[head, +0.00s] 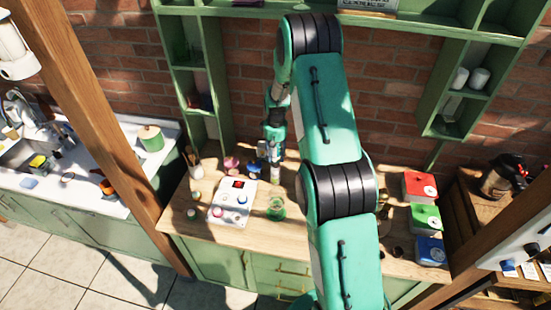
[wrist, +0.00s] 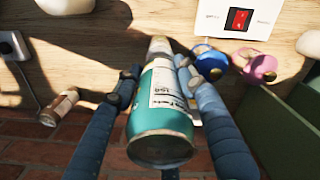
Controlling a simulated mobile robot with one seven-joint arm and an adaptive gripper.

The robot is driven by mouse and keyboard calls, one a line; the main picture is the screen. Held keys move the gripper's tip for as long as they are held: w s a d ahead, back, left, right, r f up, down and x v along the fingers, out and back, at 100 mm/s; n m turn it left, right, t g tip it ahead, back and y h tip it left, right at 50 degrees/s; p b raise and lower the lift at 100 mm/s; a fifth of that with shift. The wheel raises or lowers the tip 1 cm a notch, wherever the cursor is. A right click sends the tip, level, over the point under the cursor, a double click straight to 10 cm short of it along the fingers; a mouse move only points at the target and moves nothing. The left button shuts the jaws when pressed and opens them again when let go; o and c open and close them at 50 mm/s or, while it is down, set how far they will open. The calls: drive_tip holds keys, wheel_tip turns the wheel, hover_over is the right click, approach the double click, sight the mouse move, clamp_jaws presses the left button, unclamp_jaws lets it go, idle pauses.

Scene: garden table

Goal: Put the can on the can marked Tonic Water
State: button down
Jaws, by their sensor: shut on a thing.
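My gripper (wrist: 158,74) is shut on a teal can (wrist: 160,145) with a white label, held between its two blue fingers in the wrist view. Beyond the held can, a pale can-like thing (wrist: 160,46) shows partly, in line with it; I cannot tell whether they touch. In the head view my gripper (head: 274,148) is over the back of the wooden table, above a small whitish can (head: 276,177). The held can is hard to make out there. No Tonic Water marking is readable in either view.
A blue mug (wrist: 210,62) and a pink mug (wrist: 260,68) stand close to the held can. A small jar (wrist: 58,107) is on the other side. A white panel (head: 232,203) and a green glass (head: 277,208) are in front. Red (head: 418,186), green and blue boxes stand right.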

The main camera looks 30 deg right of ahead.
drive_tip(key=shift+f, duration=1.15)
drive_tip(key=c, duration=1)
unclamp_jaws()
drive_tip(key=shift+f, duration=0.15)
drive_tip(key=shift+c, duration=0.2)
drive_tip(key=shift+r+b, duration=0.7)
drive_tip(key=shift+r, duration=5.5)
